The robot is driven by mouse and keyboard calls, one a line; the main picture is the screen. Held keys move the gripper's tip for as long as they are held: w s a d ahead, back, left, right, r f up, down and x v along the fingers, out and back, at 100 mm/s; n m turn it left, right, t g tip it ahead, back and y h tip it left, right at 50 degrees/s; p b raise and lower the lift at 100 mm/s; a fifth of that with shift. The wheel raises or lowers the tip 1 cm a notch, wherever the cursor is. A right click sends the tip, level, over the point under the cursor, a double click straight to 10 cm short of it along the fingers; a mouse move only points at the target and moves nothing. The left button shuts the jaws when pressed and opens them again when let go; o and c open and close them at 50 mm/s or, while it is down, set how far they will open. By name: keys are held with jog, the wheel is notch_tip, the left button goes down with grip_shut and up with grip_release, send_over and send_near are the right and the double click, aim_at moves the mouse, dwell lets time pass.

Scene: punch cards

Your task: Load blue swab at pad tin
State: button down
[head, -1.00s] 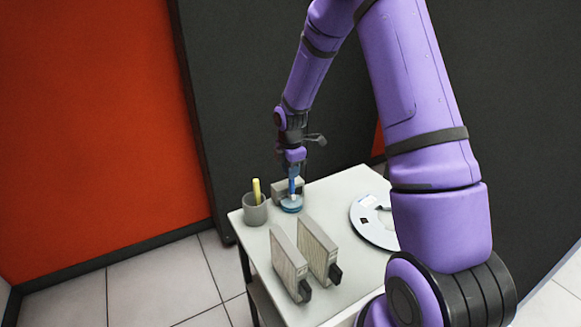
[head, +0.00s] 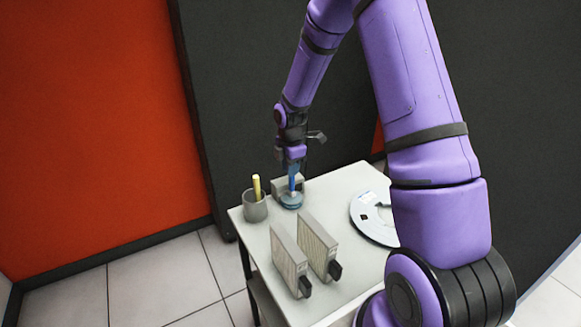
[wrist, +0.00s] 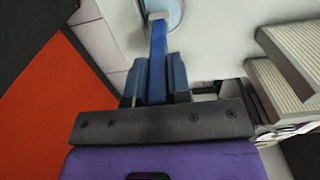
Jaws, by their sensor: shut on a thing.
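My gripper (head: 291,168) is shut on the blue swab (head: 292,183), which points down over the far part of the small table. The swab's lower end is at the pad tin (head: 291,203), a low round blue tin. Whether the end touches the pad or stays just above it, I cannot tell. In the wrist view the blue swab (wrist: 158,42) runs out from between the fingers of my gripper (wrist: 157,75). Its far end overlaps the pale blue pad tin (wrist: 174,15) at the top edge, where the tin is partly cut off.
A grey cup (head: 255,209) with a yellow stick (head: 257,187) stands left of the tin. A grey block (head: 300,185) is close behind it. Two upright ribbed blocks (head: 288,258) stand in front. A pale disc (head: 374,218) lies to the right, on the white table (head: 350,268).

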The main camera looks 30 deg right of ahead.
jog(key=shift+f, duration=0.45)
dwell(1.2)
jog(key=shift+r, duration=0.1)
jog(key=shift+r, duration=3.45)
jog(key=shift+s, duration=0.1)
